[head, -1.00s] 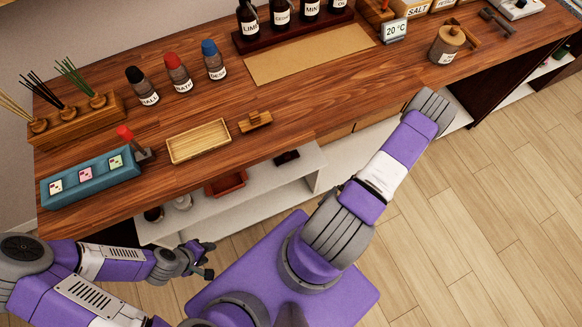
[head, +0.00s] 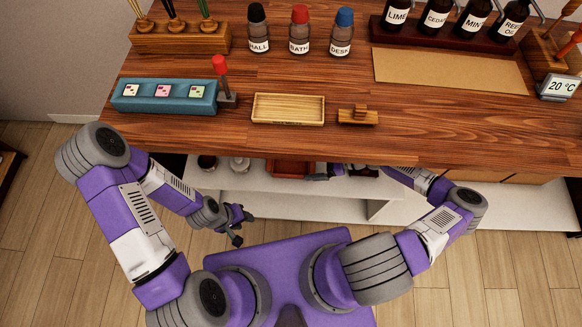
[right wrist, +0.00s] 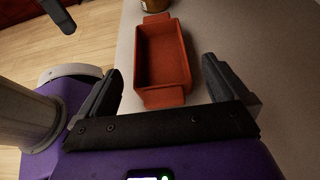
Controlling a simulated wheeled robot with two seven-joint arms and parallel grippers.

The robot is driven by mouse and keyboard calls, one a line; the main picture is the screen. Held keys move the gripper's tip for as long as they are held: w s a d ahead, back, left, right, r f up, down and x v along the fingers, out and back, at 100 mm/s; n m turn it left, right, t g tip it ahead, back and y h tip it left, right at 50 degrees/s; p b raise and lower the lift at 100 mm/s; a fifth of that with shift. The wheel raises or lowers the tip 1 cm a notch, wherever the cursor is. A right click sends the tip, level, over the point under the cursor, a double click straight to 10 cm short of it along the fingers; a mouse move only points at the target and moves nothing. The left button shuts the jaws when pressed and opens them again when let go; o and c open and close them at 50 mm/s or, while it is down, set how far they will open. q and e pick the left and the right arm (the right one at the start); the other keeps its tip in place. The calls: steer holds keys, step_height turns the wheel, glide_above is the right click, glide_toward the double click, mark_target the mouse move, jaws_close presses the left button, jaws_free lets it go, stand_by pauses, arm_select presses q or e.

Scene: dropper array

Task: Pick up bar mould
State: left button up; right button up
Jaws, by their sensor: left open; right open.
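The bar mould appears to be the brick-red rectangular tray with end tabs, open side up on the white shelf below the counter. In the head view the mould (head: 287,169) is partly hidden by the counter edge. In the right wrist view the mould (right wrist: 163,54) lies ahead of my right gripper (right wrist: 163,72), whose spread fingers are on either side of its near end, with nothing held. In the head view my right gripper (head: 320,174) is just right of the mould, partly hidden. My left gripper (head: 238,224) is open and empty in front of the shelf.
The wooden counter (head: 300,145) overhangs the shelf (head: 330,207). Small jars (head: 240,164) stand left of the mould. A wooden tray (head: 288,122) and a blue panel with a red lever (head: 221,78) are on the counter above. In the wrist view, a jar (right wrist: 155,5) stands beyond the mould.

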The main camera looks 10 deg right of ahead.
mark_target(297, 169)
steer(key=b+x, duration=0.2)
steer(key=x, duration=0.2)
steer(key=shift+w+a+f, duration=0.1)
steer(key=shift+a, duration=0.3)
steer(key=shift+w+a+f, duration=0.1)
steer(key=shift+w+a, duration=0.05)
steer(key=shift+a, duration=0.3)
steer(key=c, duration=1)
steer(key=shift+o, duration=0.2)
